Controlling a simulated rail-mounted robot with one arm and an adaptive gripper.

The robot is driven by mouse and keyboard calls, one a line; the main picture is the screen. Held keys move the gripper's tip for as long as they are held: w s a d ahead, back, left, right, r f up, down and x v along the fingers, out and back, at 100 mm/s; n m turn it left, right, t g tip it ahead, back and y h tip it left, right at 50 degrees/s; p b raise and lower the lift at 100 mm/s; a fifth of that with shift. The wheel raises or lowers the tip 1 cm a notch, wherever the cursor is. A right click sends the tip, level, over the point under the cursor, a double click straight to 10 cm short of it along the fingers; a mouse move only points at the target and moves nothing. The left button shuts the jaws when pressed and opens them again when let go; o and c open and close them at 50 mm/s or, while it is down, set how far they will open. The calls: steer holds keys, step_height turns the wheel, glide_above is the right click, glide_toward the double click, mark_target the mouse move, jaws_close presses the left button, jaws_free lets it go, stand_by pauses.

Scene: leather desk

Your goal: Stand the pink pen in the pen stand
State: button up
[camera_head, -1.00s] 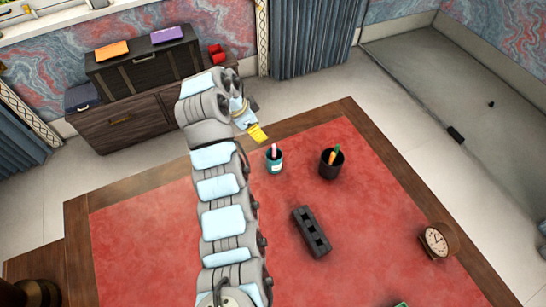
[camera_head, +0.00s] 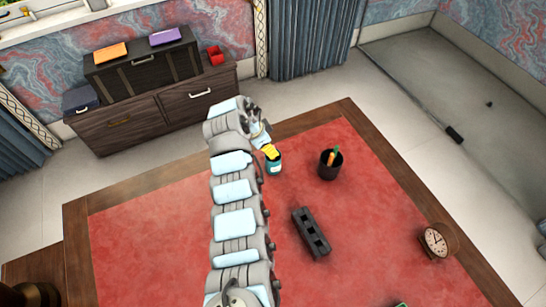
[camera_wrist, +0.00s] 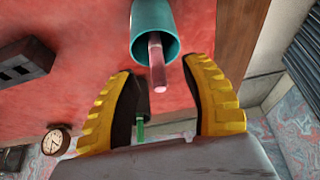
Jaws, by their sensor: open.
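The pink pen (camera_wrist: 157,65) stands in a teal cup (camera_head: 274,166), its pink end sticking out of the rim. In the wrist view the teal cup (camera_wrist: 153,25) is at the top. My gripper (camera_head: 270,152) is at the cup's mouth and hides the pen in the head view. Its yellow fingers (camera_wrist: 160,70) are open, one on each side of the pen's end, with visible gaps. A black block with square holes (camera_head: 311,233), which looks like the pen stand, lies on the red desk top. It shows partly in the wrist view (camera_wrist: 22,62).
A black cup (camera_head: 329,171) with orange and green pens stands right of the teal cup. A round clock (camera_head: 435,242) is at the desk's right edge. The red surface (camera_head: 375,215) between block and clock is clear.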

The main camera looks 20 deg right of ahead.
steer(key=x, duration=0.4)
steer(key=shift+s+f, duration=0.1)
steer(key=shift+s, duration=0.1)
jaws_close()
